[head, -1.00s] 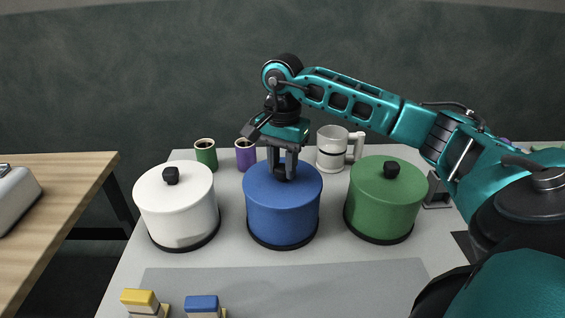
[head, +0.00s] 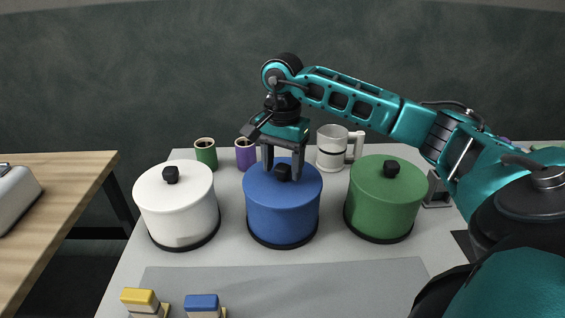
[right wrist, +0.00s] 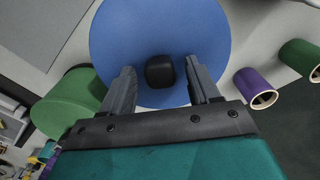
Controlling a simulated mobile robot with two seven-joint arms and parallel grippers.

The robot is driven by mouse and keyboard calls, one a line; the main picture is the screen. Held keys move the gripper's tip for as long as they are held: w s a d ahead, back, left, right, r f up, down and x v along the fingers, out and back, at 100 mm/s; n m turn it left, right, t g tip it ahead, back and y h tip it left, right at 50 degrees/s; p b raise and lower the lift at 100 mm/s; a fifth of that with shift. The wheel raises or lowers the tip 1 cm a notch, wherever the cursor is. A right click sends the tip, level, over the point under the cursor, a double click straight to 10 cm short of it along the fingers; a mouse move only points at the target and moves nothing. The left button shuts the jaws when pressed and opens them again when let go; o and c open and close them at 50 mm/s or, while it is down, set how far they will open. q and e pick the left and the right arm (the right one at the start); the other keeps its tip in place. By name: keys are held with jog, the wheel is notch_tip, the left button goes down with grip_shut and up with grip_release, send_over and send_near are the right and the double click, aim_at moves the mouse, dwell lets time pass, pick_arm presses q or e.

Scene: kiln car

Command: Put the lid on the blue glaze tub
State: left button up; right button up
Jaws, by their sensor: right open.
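The blue glaze tub (head: 283,218) stands upright in the middle of the grey table. Its blue lid (head: 262,178) rests on top and looks level, with a black knob (head: 283,172) at its centre. My right gripper (head: 282,176) is over the lid with its fingers open on either side of the knob. In the right wrist view the knob (right wrist: 160,71) lies between the two spread fingers (right wrist: 162,80), with gaps on both sides, above the blue lid (right wrist: 160,25). My left gripper is not in view.
A white lidded tub (head: 178,210) stands to the left and a green lidded tub (head: 384,203) to the right. Behind are a green cup (head: 206,155), a purple cup (head: 246,155) and a white mug (head: 332,150). Yellow (head: 140,298) and blue (head: 202,304) blocks lie in front.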

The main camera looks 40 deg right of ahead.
jog(key=shift+r, duration=0.1)
jog(key=shift+r+p, duration=2.15)
jog(key=shift+r, duration=1.75)
notch_tip(320, 180, up, 13)
jog(key=shift+f, duration=0.1)
